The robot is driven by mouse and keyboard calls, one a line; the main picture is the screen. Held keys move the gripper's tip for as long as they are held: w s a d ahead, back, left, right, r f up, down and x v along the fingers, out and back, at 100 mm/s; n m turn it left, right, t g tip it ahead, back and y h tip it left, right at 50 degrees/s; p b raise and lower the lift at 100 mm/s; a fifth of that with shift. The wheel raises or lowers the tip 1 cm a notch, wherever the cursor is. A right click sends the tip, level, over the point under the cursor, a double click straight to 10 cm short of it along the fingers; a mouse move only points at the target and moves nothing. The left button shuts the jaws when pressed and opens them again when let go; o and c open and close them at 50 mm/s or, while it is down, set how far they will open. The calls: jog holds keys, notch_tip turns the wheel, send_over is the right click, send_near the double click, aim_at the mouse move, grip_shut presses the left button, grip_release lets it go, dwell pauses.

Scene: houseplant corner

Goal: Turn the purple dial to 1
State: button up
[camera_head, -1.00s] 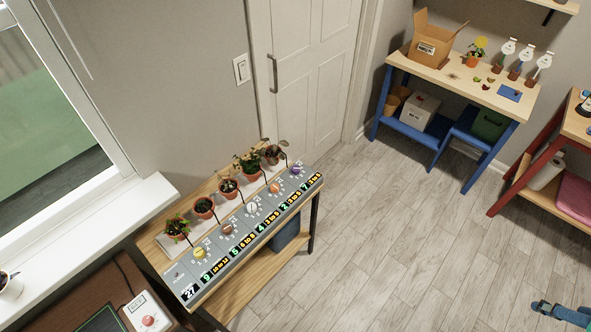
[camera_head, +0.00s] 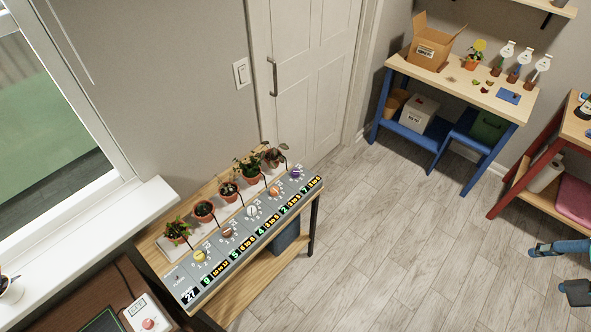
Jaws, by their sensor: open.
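The purple dial (camera_head: 296,174) is the far right one in a row of coloured dials on a grey panel (camera_head: 240,243) along the front of a wooden plant bench. The digits around it are too small to read, so its setting cannot be told. Below it, a display strip (camera_head: 311,187) shows a 7 and "3 to 5". My gripper (camera_head: 577,291) is at the lower right edge of the view, partly cut off, over the floor. It is far to the right of the purple dial and touches nothing visible.
Several potted plants (camera_head: 204,209) stand behind the dials. Yellow (camera_head: 199,256), brown, white and orange dials sit left of the purple one. A blue table (camera_head: 462,87) with a box is at the back right, a red-legged table (camera_head: 530,165) at the right. The grey floor between is clear.

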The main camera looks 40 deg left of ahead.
jog(key=w+a+f+n+g+p, duration=0.15)
jog(key=w+a+n, duration=0.55)
jog(key=w+a, duration=1.5)
jog(key=w+a+f+n+g, duration=0.1)
jog(key=w+a+f, duration=0.15)
jog(key=a, duration=0.45)
jog(key=w+a+f+n+p, duration=0.1)
jog(key=a+f+n, duration=0.1)
jog(key=a+f, duration=0.35)
jog(key=w+a+f+n+g, duration=0.1)
jog(key=a+f, duration=0.1)
jog(key=a, duration=0.7)
jog(key=n+g+p, duration=0.2)
jog(key=n, duration=0.4)
send_over(296, 172)
notch_tip(296, 172, down, 26)
jog(key=shift+a+f+h, duration=0.15)
jog(key=shift+f+h, duration=0.05)
jog(key=shift+h, duration=0.1)
jog(key=shift+f+t, duration=0.15)
jog(key=shift+t, duration=0.1)
notch_tip(296, 172, down, 14)
jog(key=shift+r+b, duration=0.25)
jog(key=shift+b, duration=0.45)
